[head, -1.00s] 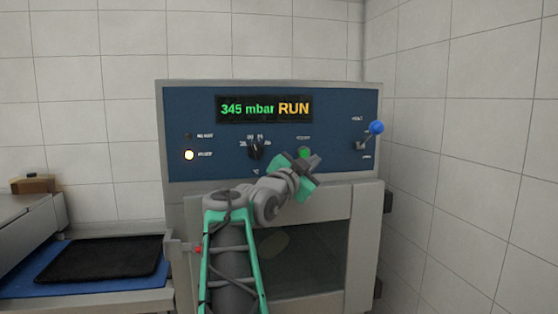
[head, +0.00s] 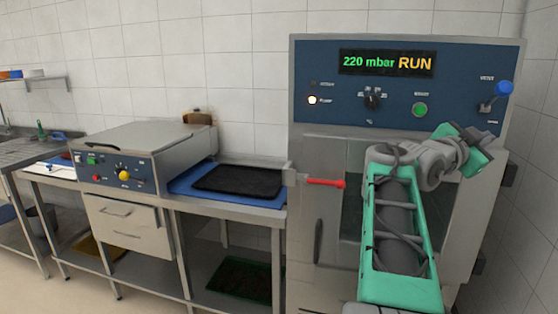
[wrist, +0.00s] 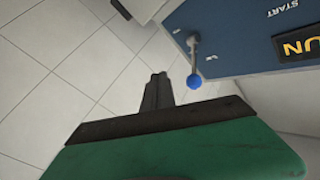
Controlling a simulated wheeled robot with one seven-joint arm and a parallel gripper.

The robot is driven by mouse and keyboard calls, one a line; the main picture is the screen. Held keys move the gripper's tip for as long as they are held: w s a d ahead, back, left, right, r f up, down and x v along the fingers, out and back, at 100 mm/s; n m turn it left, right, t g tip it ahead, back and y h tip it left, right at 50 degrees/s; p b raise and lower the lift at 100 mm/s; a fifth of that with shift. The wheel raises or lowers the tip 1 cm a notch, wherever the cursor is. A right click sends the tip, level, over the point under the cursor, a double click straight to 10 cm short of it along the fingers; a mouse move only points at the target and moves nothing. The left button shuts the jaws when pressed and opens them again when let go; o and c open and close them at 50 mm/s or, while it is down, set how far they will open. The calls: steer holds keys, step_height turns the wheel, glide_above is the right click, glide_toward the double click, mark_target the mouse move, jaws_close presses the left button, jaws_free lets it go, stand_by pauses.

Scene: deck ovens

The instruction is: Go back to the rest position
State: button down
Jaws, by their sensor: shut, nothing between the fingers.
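My gripper (wrist: 158,90) is shut and empty, its dark fingers together in the wrist view. In the head view my gripper (head: 482,136) is in front of the right part of the vacuum oven's blue panel (head: 455,100), right of the green start button (head: 420,110). The blue-knobbed vent lever (head: 503,88) is above and to its right. In the wrist view the lever's blue ball (wrist: 194,81) appears right of the fingers, with a gap between them in the picture. The display (head: 386,64) reads 220 mbar RUN. The pump lamp (head: 312,100) is lit.
A red-handled latch (head: 325,182) sticks out at the oven's left edge. Left of it, a steel table carries a black tray on a blue mat (head: 183,187) and a grey machine (head: 135,146). A tiled wall (head: 535,150) stands close on the right. Floor shows at lower left.

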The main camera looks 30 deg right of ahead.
steer(key=w+a+f+n+t+y, duration=0.1)
steer(key=w+a+f+n+y, duration=0.15)
steer(key=f, duration=0.65)
steer(key=w+a+f+n+t+y, duration=0.1)
steer(key=w+f+n+y, duration=0.3)
steer(key=f, duration=0.4)
steer(key=a+f+n+y, duration=0.55)
steer(key=a+f, duration=0.55)
steer(key=f, duration=0.5)
steer(key=s+a+f+n+y+p, duration=0.1)
steer(key=a+f+n+y+p, duration=0.2)
steer(key=a, duration=1)
steer(key=s+a+f+n+y, duration=0.1)
steer(key=a+f+n+y, duration=0.25)
steer(key=a, duration=0.95)
steer(key=w+a+r+n+p, duration=0.1)
steer(key=a+r+n, duration=0.1)
steer(key=a, duration=0.5)
steer(key=w+a+r+n+t+p, duration=0.1)
steer(key=a+r+n+p, duration=0.1)
steer(key=a, duration=0.6)
steer(key=shift+r+n, duration=0.55)
steer(key=shift+n, duration=0.2)
